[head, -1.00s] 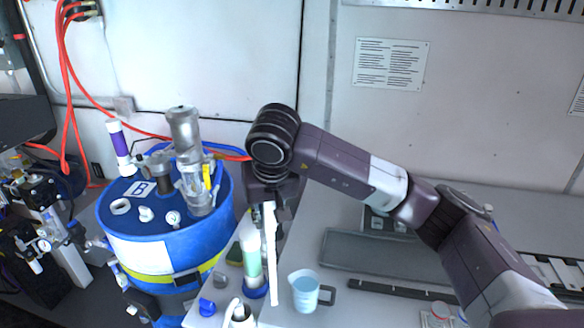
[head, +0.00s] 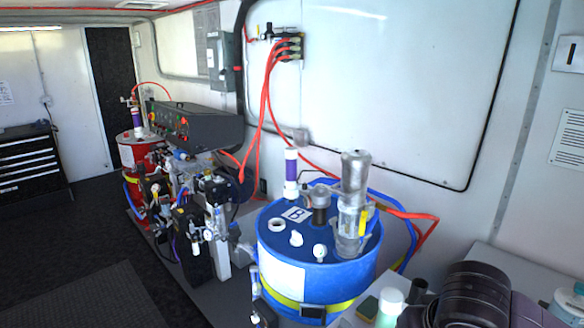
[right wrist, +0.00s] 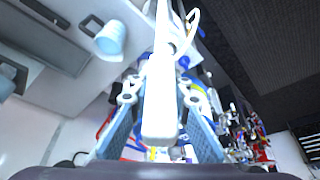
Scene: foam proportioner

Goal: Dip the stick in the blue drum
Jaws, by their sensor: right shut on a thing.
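The blue drum (head: 340,277) stands right of centre in the head view, with a "B" label, fittings and a grey pump on its lid. A small round opening with a white rim (head: 277,225) shows on the lid. In the right wrist view my right gripper (right wrist: 160,97) is shut on the long white stick (right wrist: 160,90), which runs between the fingers toward the top of the picture. In the head view only part of my right arm shows at the bottom right, beside the drum; the gripper and stick are out of that picture. My left gripper is in neither view.
A purple-and-white cylinder (head: 291,172) and the grey pump (head: 353,195) rise from the lid. Red hoses (head: 266,105) hang behind. A red drum (head: 135,150) stands far left beyond the proportioner machinery.

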